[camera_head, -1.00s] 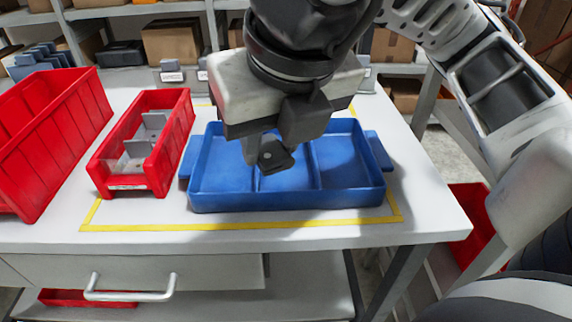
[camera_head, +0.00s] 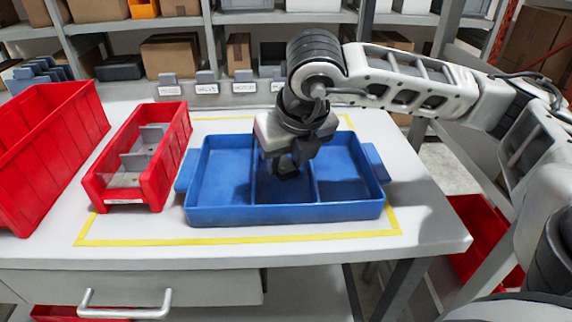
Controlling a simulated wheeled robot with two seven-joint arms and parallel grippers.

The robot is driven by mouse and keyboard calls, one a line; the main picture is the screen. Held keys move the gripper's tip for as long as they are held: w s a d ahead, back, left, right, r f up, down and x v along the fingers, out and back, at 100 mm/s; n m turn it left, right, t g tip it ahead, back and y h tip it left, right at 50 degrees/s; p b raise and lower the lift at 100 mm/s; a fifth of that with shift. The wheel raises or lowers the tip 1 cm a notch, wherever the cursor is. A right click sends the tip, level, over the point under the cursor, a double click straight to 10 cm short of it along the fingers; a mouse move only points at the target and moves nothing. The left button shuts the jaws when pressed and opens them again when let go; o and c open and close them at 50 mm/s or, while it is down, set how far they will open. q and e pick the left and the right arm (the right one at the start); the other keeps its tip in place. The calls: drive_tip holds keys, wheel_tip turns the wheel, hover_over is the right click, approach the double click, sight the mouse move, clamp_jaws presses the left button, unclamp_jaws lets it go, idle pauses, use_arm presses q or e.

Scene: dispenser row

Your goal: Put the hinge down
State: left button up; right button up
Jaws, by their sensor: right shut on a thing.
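The blue tray (camera_head: 285,214) has three compartments and sits on the white table inside a yellow outline. My right gripper (camera_head: 286,172) points down into the tray's middle compartment. It is shut on the hinge, a small dark piece at its fingertips that is hard to tell from the dark fingers. I cannot tell whether the hinge touches the tray floor. The left and right compartments look empty. My left gripper is not in view.
A narrow red bin (camera_head: 172,155) with grey dividers stands left of the tray, and a larger red bin (camera_head: 55,145) is farther left. Small labelled signs (camera_head: 207,88) stand behind the tray. The table (camera_head: 425,215) is clear at the right.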

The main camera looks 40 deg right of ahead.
drive_tip(key=shift+f, duration=0.9)
drive_tip(key=shift+f, duration=0.25)
drive_tip(key=o, duration=0.7)
drive_tip(key=shift+r, duration=0.1)
drive_tip(key=shift+s+r, duration=0.1)
drive_tip(key=shift+r, duration=0.35)
drive_tip(key=v, duration=1.1)
drive_tip(key=shift+r, duration=0.25)
drive_tip(key=shift+f, duration=0.1)
